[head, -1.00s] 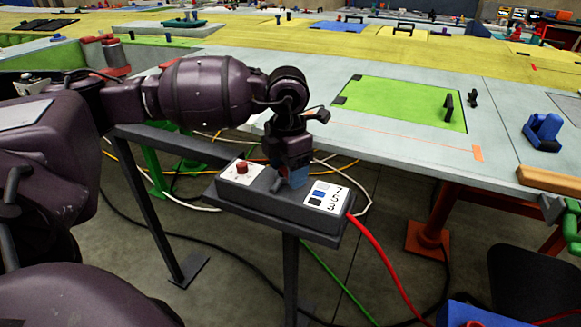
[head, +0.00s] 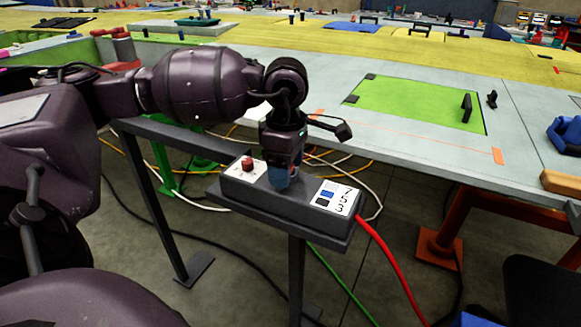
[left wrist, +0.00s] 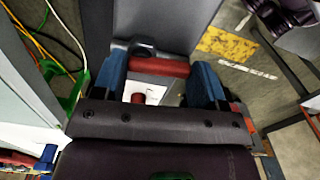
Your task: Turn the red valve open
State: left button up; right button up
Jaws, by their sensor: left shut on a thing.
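The red valve (left wrist: 160,67) shows in the left wrist view as a red bar between two blue fingertips. My left gripper (left wrist: 161,80) is shut on it, with a finger at each end of the bar. In the head view my left gripper (head: 283,180) points down onto the dark control box (head: 315,207), and the valve is hidden behind the fingers. A red knob (head: 247,163) on a white plate sits on the box, left of the gripper.
A label plate with numbers (head: 337,196) is on the box's right end. A red hose (head: 385,252) runs down from there. The big grey table (head: 400,150) with a green panel (head: 415,103) stands behind. Cables lie on the floor.

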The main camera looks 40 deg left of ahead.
pick_arm(q)
jog(key=shift+a+m, duration=0.1)
jog(key=shift+m, duration=0.5)
jog(key=shift+r, duration=0.1)
jog(key=o, duration=0.9)
jog(key=shift+o, duration=0.2)
notch_tip(320, 180, up, 11)
jog(key=shift+p, duration=0.4)
jog(key=shift+f, duration=0.2)
